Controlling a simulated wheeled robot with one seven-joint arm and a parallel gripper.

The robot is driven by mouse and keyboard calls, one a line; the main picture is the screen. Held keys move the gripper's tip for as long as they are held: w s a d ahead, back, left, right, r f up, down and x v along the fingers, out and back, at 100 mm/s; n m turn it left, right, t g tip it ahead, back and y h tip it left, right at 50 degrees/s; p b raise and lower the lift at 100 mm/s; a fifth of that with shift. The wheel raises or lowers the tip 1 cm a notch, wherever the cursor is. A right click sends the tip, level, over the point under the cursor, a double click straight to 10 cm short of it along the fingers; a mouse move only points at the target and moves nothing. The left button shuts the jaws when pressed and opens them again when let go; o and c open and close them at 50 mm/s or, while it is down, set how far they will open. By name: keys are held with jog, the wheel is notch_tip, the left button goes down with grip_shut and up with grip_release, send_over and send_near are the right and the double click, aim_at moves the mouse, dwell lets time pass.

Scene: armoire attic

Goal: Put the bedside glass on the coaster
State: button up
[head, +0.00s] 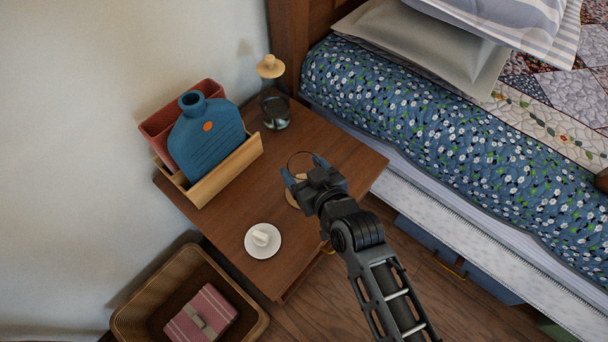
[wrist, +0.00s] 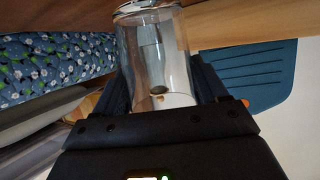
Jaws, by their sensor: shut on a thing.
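The clear bedside glass (head: 300,158) stands out as a faint round rim over the wooden nightstand, just beyond my gripper. In the wrist view the glass (wrist: 153,50) is between the two dark fingers. My gripper (head: 304,169) is shut on the glass. A tan, round-edged piece, which looks like the coaster (head: 291,198), lies on the nightstand beside and partly under my gripper, which hides much of it. I cannot tell whether the glass touches the nightstand or is held above it.
The nightstand (head: 333,146) also holds a wooden holder (head: 228,170) with a blue bottle-shaped item (head: 205,140), a dark carafe with a tan stopper (head: 275,105), and a white saucer (head: 254,251) with a small white thing. A basket (head: 135,318) stands below; the bed is to the right.

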jog(key=shift+f, duration=1.4)
jog(key=shift+f+b, duration=0.2)
jog(key=shift+b, duration=0.15)
jog(key=o, duration=1.2)
jog(key=shift+r, duration=0.1)
jog(key=shift+s+d+r, duration=0.1)
jog(key=shift+r, duration=0.05)
jog(key=v, duration=1.1)
jog(key=shift+s+d+r+p, duration=0.15)
jog(key=shift+s+p, duration=0.15)
